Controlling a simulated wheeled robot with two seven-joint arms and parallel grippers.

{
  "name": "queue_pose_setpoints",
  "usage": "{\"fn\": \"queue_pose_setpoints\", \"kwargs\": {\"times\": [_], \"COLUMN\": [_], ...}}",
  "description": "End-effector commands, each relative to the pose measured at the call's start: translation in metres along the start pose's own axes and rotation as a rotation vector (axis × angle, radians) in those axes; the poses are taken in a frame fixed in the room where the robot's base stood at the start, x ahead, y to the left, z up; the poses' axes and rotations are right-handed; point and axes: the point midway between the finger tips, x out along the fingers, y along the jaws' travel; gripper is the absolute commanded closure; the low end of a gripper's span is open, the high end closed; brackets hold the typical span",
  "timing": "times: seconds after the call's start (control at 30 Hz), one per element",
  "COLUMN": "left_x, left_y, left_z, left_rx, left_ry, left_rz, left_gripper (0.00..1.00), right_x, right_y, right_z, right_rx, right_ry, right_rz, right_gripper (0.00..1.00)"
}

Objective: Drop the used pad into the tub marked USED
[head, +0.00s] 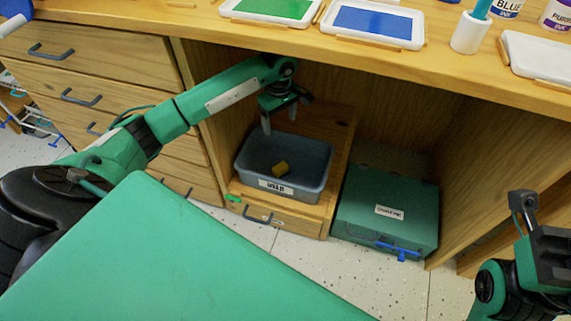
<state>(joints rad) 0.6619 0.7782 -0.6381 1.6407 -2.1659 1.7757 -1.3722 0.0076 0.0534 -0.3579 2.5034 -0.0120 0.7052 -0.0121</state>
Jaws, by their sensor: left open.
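The grey-blue tub (312,191) has a white label reading USED on its front. It sits on a wooden drawer unit (290,219) in the open bay under the counter. My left gripper (280,117) points down above the tub's back left part. Its fingers are apart with nothing between them, and it does not touch the pad. My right gripper (524,209) is at the right edge, partly cut off, away from the tub; its jaw state is unclear.
A green box (360,229) with a blue latch stands right of the drawer unit. The wooden counter (440,73) overhangs the bay and holds green (270,8) and blue (372,22) paint trays and a white cup (470,34). Drawers (95,70) stand left.

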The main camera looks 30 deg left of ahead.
Motion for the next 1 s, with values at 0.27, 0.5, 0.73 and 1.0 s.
{"fn": "queue_pose_setpoints", "kwargs": {"times": [0.27,0.5,0.73,1.0], "left_x": [-0.006,-0.012,-0.018,-0.025], "left_y": [0.0,0.0,0.0,0.0], "left_z": [0.0,0.0,0.0,0.0], "left_rx": [0.0,0.001,0.001,0.0], "left_ry": [0.0,0.0,0.0,0.001], "left_rz": [0.0,0.0,0.001,0.001], "left_gripper": [0.24,0.24,0.24,0.24], "right_x": [0.005,0.009,0.014,0.018], "right_y": [0.0,0.001,0.001,0.001], "right_z": [0.0,0.001,0.001,0.001], "right_rx": [0.0,0.0,0.0,0.0], "right_ry": [0.0,0.001,0.001,0.001], "right_rz": [0.0,0.0,0.0,0.0], "right_gripper": [0.64,0.64,0.64,0.64]}}
